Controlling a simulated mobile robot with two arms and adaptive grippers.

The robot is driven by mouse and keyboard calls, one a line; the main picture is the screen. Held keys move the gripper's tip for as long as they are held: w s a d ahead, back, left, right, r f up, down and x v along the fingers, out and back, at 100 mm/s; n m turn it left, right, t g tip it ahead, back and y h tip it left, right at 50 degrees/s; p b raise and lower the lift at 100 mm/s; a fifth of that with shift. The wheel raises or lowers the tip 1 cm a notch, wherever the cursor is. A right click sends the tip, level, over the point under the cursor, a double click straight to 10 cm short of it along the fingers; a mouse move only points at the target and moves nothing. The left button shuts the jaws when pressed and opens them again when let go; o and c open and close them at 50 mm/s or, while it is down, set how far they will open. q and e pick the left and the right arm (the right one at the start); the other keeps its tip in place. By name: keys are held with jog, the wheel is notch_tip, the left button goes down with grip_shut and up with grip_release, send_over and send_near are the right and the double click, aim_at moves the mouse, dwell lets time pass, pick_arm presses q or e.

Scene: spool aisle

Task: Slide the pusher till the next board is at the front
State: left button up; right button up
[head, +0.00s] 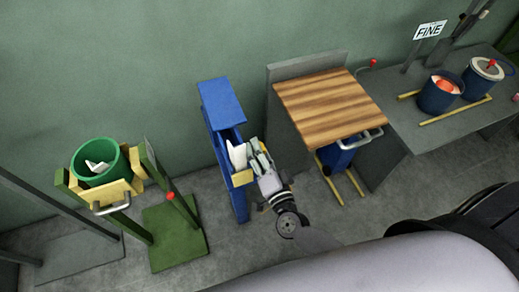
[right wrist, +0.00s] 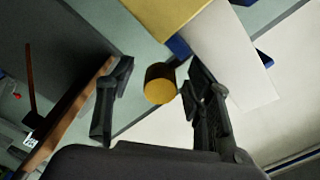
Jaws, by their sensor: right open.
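A narrow blue rack (head: 222,105) stands against the wall in the middle of the head view. A white board (head: 237,156) shows in its open part, tilted. A yellow piece (head: 242,178) sits at the rack's side by my right gripper (head: 257,154). In the right wrist view my right gripper (right wrist: 160,98) is open, with a short yellow round knob (right wrist: 160,84) appearing between its fingers, which do not visibly grip it. Beyond are a yellow block (right wrist: 165,12) and the white board (right wrist: 228,58). I cannot tell which yellow part is the pusher. My left gripper is not in view.
A wood-topped cabinet (head: 330,100) stands close to the right of the rack. A green bin (head: 98,160) in a stand is at the left. A grey bench (head: 440,135) with two blue pots is at the right. Grey floor (head: 225,235) is clear before the rack.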

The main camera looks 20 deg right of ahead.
jog(key=s, duration=1.1)
jog(key=shift+s+d, duration=0.25)
jog(key=shift+f, duration=0.1)
